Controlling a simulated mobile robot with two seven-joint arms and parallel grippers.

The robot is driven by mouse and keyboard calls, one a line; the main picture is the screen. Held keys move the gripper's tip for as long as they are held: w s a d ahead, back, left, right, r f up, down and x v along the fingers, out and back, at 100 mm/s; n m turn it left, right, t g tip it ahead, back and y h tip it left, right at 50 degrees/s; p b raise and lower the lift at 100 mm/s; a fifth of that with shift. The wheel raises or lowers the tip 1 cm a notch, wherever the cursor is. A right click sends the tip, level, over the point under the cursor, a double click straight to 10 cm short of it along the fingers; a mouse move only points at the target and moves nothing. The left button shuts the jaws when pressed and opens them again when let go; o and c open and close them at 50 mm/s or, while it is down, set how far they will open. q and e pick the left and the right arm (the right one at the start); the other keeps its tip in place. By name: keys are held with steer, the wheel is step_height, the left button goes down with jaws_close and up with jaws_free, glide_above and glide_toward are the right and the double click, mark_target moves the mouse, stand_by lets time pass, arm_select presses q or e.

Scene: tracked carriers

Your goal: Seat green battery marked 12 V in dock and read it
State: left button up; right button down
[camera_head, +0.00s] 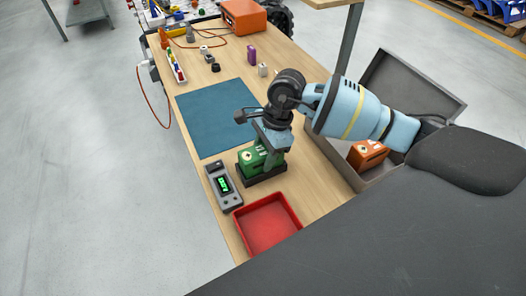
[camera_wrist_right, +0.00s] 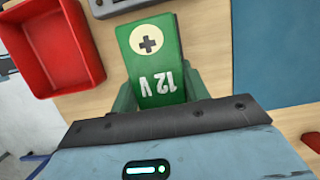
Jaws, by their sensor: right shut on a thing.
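The green battery (camera_head: 252,161) appears to sit in the dark dock (camera_head: 264,179) on the bench; whether it is fully down I cannot tell. In the right wrist view the battery (camera_wrist_right: 152,70) shows "12 V" and a plus mark in a cream circle. My right gripper (camera_head: 271,152) is shut on it from above. A grey handheld meter (camera_head: 223,187) lies just left of the dock, its screen lit with green digits too small to read surely. The meter's edge also shows in the right wrist view (camera_wrist_right: 115,8). My left gripper is out of view.
A red tray (camera_head: 242,222) lies in front of the dock. A blue mat (camera_head: 205,118) lies behind it. An open grey case (camera_head: 378,182) with an orange battery (camera_head: 367,154) stands at the right. Small parts and an orange box (camera_head: 244,16) are at the far end.

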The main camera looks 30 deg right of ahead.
steer(key=c, duration=0.8)
jaws_free()
steer(key=shift+r, duration=0.15)
steer(key=shift+o, duration=0.8)
steer(key=shift+f, duration=0.2)
steer(key=v, duration=0.7)
steer(key=shift+r, duration=0.15)
steer(key=shift+d+r, duration=0.1)
steer(key=shift+r, duration=0.3)
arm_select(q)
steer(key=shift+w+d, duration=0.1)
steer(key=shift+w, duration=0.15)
